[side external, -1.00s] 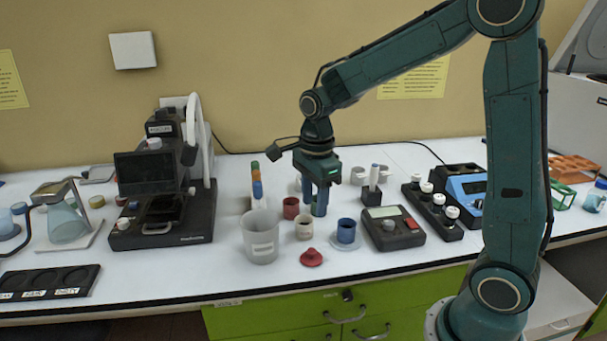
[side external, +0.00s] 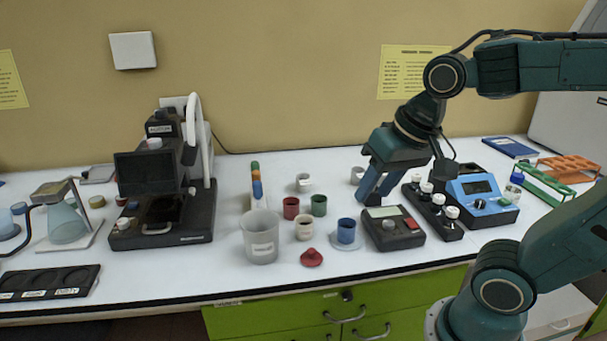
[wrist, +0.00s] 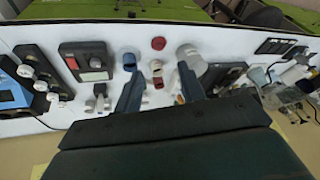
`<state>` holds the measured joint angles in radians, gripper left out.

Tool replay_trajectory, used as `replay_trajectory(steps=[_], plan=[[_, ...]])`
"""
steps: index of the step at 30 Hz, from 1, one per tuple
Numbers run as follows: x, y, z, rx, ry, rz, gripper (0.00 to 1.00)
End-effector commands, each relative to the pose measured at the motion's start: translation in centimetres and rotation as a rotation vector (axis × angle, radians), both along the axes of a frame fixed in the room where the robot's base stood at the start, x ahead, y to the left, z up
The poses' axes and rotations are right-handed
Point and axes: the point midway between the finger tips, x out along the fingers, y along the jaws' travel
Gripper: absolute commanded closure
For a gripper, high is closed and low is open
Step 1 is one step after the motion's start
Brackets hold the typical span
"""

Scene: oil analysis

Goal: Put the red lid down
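The red lid (side external: 311,257) lies on the white bench near its front edge, knob up, in front of the cream cup (side external: 304,227). It also shows at the top of the wrist view (wrist: 158,43). Nothing touches it. My gripper (side external: 375,197) is up and to the right, behind the balance-like device, tilted. In the wrist view my gripper's fingers (wrist: 160,73) are spread apart with nothing held between them.
Near the lid are a large white beaker (side external: 261,238), a blue cup (side external: 346,231) on a saucer, a red cup (side external: 291,208) and a green cup (side external: 319,205). A dark device with a red button (side external: 393,229) stands to the right.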

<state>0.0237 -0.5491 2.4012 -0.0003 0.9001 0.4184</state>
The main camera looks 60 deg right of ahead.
Motion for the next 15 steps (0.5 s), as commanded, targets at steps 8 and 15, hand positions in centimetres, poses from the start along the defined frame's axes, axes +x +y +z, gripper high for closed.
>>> replay_trajectory(steps=[8,15], plan=[[-3.3,0.4,0.2,-0.142,-0.083,0.324,0.60],[-4.0,0.5,0.0,-0.181,-0.099,0.404,0.60]])
